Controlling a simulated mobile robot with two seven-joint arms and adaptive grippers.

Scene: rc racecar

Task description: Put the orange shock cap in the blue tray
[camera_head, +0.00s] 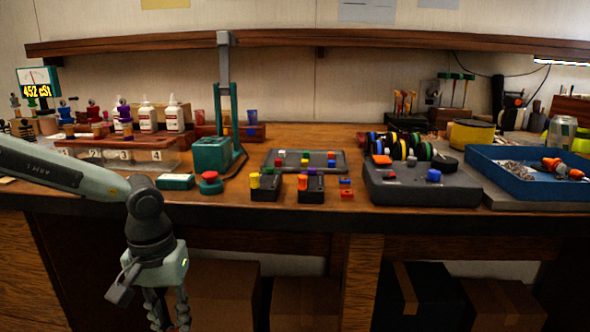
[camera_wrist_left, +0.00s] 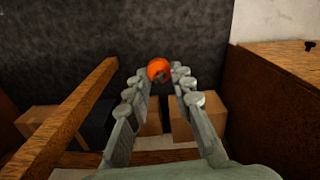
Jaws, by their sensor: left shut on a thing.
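An orange shock cap (camera_wrist_left: 158,69), round with a dark middle, is between the fingertips of my left gripper (camera_wrist_left: 160,82) in the left wrist view. The gripper is shut on it. In the head view my left gripper (camera_head: 168,310) hangs in front of the bench at the lower left, below the bench top. The blue tray (camera_head: 509,181) is on the bench at the far right. It holds orange parts (camera_head: 562,168) and clear or silvery small parts (camera_head: 523,170). My right gripper is not in view.
The bench front edge (camera_head: 330,221) lies between my left gripper and the bench top. A green press (camera_head: 212,155), small dark blocks, and a grey box (camera_head: 423,188) with coloured buttons stand left of the tray. Cardboard boxes (camera_head: 305,303) are below the bench.

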